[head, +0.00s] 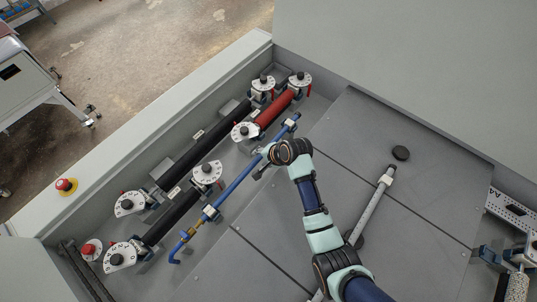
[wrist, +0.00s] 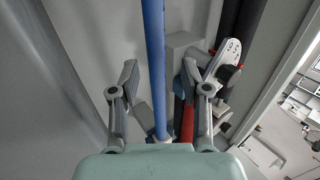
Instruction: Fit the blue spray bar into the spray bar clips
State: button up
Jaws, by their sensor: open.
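The long blue spray bar (head: 238,180) lies diagonally along the grey trough in the head view, with a bent brass-and-blue end at lower left. A spray bar clip (head: 210,213) shows at its lower part and another clip (head: 290,124) near its upper end; the bar runs at both, but I cannot tell whether it is seated. My gripper (head: 262,161) is over the bar's upper half. In the wrist view, my gripper (wrist: 160,78) is open, its fingers on either side of the blue spray bar (wrist: 154,45), with gaps on both sides.
Black rollers (head: 205,138) and a red roller (head: 275,108) with white dial plates (head: 207,173) lie left of the bar. Flat grey panels (head: 380,130) lie right, with a grey rod (head: 372,205) on them. A red emergency button (head: 66,185) sits on the outer rim.

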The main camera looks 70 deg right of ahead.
jog(key=p+v, duration=0.1)
jog(key=v, duration=0.8)
jog(key=shift+r, duration=0.15)
jog(key=w+a+r+n+t, duration=0.1)
jog(key=w+a+r+n, duration=0.45)
jog(key=a, duration=0.25)
jog(key=w+a+r+n+t, duration=0.1)
jog(key=w+a+r+n, duration=0.35)
jog(key=w+a, duration=0.3)
jog(key=a+r+n+t, duration=0.1)
jog(key=a+r+n, duration=0.3)
jog(key=a, duration=0.3)
jog(key=a+r+n+t+y, duration=0.1)
jog(key=a+r+n+t, duration=0.1)
jog(key=a, duration=0.6)
jog(key=a+r+n+t+y, duration=0.1)
jog(key=a+r+n, duration=0.4)
jog(key=a, duration=0.3)
jog(key=shift+w+r+n, duration=0.3)
jog(key=shift+w+n, duration=0.15)
jog(key=shift+n, duration=0.15)
jog(key=shift+r, duration=0.1)
